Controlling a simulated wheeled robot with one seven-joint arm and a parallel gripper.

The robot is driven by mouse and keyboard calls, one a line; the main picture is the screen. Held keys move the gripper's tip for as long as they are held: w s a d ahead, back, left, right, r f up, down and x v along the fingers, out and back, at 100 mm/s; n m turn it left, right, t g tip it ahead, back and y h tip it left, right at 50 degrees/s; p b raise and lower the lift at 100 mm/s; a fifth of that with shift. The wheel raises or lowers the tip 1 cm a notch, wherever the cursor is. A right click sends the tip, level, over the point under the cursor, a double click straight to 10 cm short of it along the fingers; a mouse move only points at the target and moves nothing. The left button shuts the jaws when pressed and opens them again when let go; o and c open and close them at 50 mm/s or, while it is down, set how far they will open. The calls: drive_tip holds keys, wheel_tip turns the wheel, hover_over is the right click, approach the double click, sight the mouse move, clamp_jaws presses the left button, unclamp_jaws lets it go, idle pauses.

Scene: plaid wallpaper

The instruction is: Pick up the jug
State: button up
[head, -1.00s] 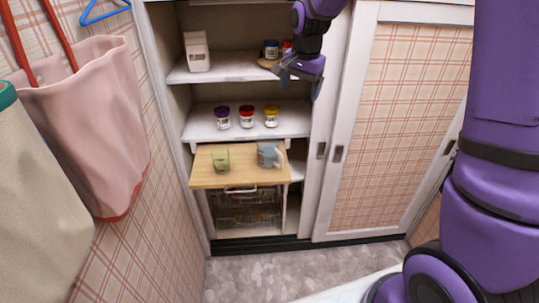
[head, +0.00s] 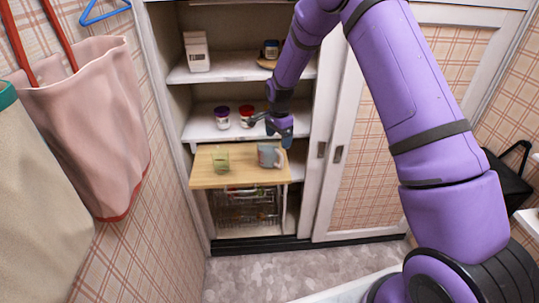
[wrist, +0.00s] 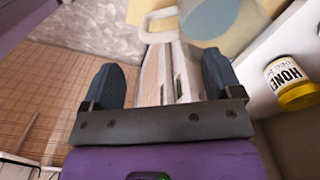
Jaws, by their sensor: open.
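The jug (head: 266,157), grey-blue with a pale handle on its right, stands upright on a pull-out wooden board (head: 237,180) in the cupboard. In the wrist view the jug (wrist: 242,33) is at the top edge, partly cut off, with its handle toward the left. My gripper (head: 270,124) is above the jug, in front of the jar shelf. In the wrist view my gripper (wrist: 162,74) has its two dark fingers spread apart with nothing between them. The jug is beyond the fingertips, apart from them.
A patterned glass (head: 220,160) stands left of the jug on the board. Jars with purple (head: 221,117) and red (head: 246,116) lids stand on the shelf behind; a honey jar (wrist: 290,82) is near my gripper in the wrist view. A sliding door (head: 370,185) is at right.

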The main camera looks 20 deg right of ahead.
sight(279, 152)
wheel_tip(279, 152, down, 8)
drive_tip(key=shift+s+d+f, duration=0.1)
drive_tip(key=shift+s+f, duration=0.05)
drive_tip(key=shift+f, duration=0.1)
drive_tip(key=c, duration=1.1)
drive_tip(key=shift+r, duration=0.2)
drive_tip(key=shift+r, duration=1.45)
drive_tip(key=shift+s+r, duration=0.2)
drive_tip(key=shift+s+a+r, duration=0.1)
drive_tip(key=shift+s+r, duration=0.1)
drive_tip(key=shift+s, duration=2.35)
drive_tip(key=shift+s+a+r, duration=0.1)
drive_tip(key=shift+s+r, duration=0.15)
drive_tip(key=shift+s, duration=2.35)
drive_tip(key=shift+s+r, duration=0.2)
drive_tip(key=shift+s, duration=2.35)
